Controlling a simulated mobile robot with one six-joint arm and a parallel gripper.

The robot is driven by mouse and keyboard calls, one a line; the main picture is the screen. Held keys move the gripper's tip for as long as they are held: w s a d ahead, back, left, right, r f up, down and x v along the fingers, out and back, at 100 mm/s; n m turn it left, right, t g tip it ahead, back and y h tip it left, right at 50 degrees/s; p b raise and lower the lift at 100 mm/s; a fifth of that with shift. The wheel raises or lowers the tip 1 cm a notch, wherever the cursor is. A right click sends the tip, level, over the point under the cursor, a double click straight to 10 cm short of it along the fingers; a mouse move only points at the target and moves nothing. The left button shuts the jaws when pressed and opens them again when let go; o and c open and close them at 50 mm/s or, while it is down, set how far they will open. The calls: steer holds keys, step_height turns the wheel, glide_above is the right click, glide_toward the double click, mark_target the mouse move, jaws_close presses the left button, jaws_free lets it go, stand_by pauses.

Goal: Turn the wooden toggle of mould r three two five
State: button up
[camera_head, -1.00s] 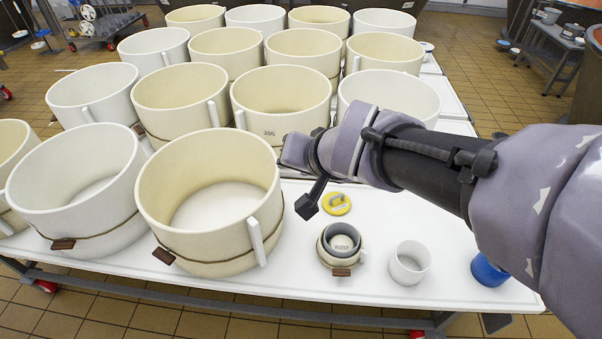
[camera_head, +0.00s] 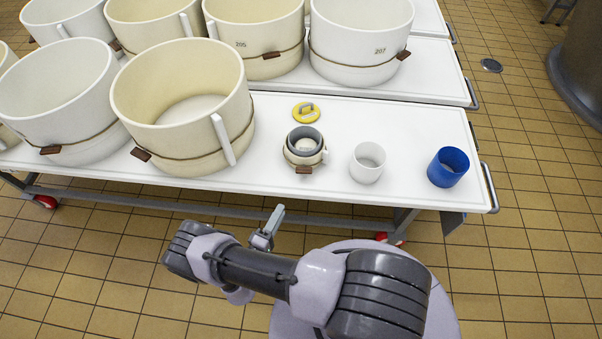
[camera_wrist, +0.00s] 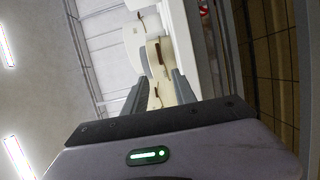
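A small cream mould (camera_head: 296,157) with a grey inner ring stands on the white table. A brown wooden toggle (camera_head: 304,170) sits on its front side. Its label is too small to read now, so I cannot confirm it is r325. My gripper (camera_head: 268,228) is in front of the table's near edge, left of and nearer than the small mould, touching nothing. In the wrist view my gripper (camera_wrist: 161,92) has its two fingers apart with nothing held; the view is tilted, with large moulds (camera_wrist: 154,58) seen beyond the fingers.
Large cream moulds with cords and brown toggles, such as one (camera_head: 185,115), crowd the table (camera_head: 270,182) on the left. A yellow handled disc (camera_head: 306,112), a white cup (camera_head: 367,162) and a blue cup (camera_head: 448,167) stand near the small mould.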

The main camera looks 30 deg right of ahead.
mark_target(302, 173)
steer(key=b+x, duration=0.4)
steer(key=x, duration=1.2)
steer(key=shift+s+d, duration=0.15)
steer(key=shift+s, duration=0.05)
steer(key=shift+w+d+r, duration=0.1)
steer(key=shift+w+d, duration=0.35)
steer(key=shift+d, duration=0.05)
jaws_close()
